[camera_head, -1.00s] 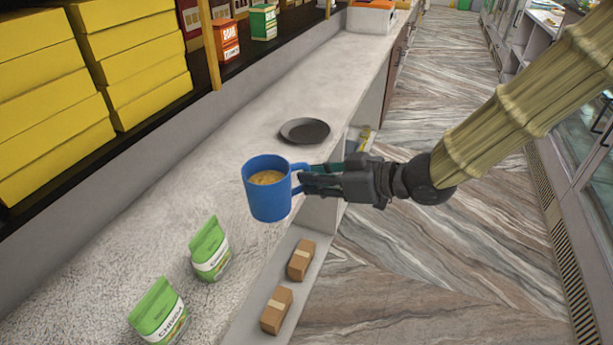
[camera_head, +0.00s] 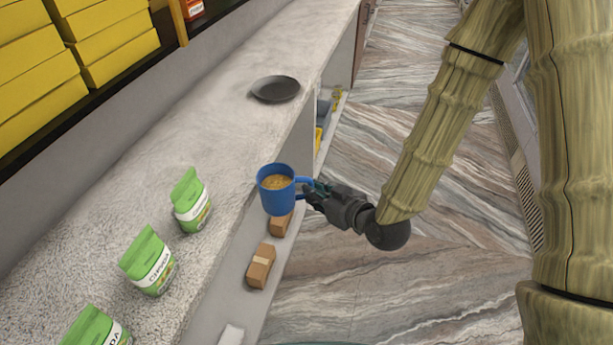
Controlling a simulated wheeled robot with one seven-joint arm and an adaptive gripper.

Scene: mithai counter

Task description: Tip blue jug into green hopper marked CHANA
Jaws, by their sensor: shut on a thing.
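The blue jug (camera_head: 277,200) is upright, with a grainy yellow-brown filling showing inside its rim. My gripper (camera_head: 314,192) is shut on the jug's handle from the right side. The jug appears held in the air near the counter's front edge; the exact gap to the counter cannot be told. The green hopper marked CHANA does not show in the current view. Only the lower part of a red-orange container (camera_head: 194,10) shows at the top edge.
Several green bags (camera_head: 190,203) stand on the counter (camera_head: 120,190) at left. A dark plate (camera_head: 275,89) lies further back. Yellow boxes (camera_head: 110,40) fill the upper-left shelf. Brown packets (camera_head: 261,267) sit on a low shelf beneath the counter. Floor (camera_head: 430,290) lies open at right.

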